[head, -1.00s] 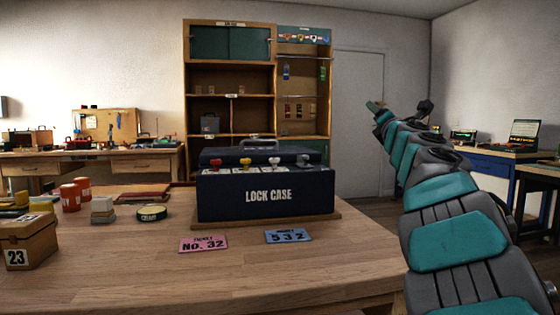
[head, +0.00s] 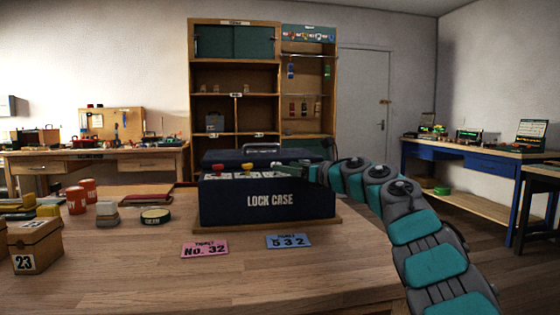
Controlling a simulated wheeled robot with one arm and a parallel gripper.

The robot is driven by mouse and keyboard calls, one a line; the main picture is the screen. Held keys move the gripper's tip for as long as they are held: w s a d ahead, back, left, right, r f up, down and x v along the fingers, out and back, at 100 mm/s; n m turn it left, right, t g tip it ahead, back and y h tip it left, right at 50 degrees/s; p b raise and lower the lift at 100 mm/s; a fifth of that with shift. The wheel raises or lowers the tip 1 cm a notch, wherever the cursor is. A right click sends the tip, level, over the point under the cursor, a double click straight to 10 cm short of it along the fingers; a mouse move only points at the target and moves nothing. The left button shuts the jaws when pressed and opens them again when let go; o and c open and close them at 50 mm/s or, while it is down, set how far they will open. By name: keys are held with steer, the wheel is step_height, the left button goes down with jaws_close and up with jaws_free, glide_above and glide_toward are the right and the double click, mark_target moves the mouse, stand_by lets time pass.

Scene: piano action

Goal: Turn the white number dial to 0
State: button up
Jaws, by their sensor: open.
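The dark blue lock case (head: 268,202) stands on the table with dials along its sloped top. A red dial (head: 218,168) and a yellow dial (head: 247,166) show at the left and middle. The white dial (head: 276,165) is right of the yellow one, small and close to my gripper; its number cannot be read. My gripper (head: 302,173) is open, at the right part of the case top, just right of the white dial. It covers the grey dial's place. Whether it touches anything cannot be told.
A pink ticket (head: 204,250) and a blue 532 card (head: 288,241) lie in front of the case. Red cans, a box marked 23 (head: 33,246) and small items are at left. The table front is clear.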

steer(key=shift+r+p+x, duration=0.25)
steer(key=shift+p+x, duration=0.25)
steer(key=shift+x, duration=0.6)
steer(key=shift+f+p+x, duration=0.2)
steer(key=shift+p+x, duration=0.25)
steer(key=shift+x, duration=0.4)
jaws_close()
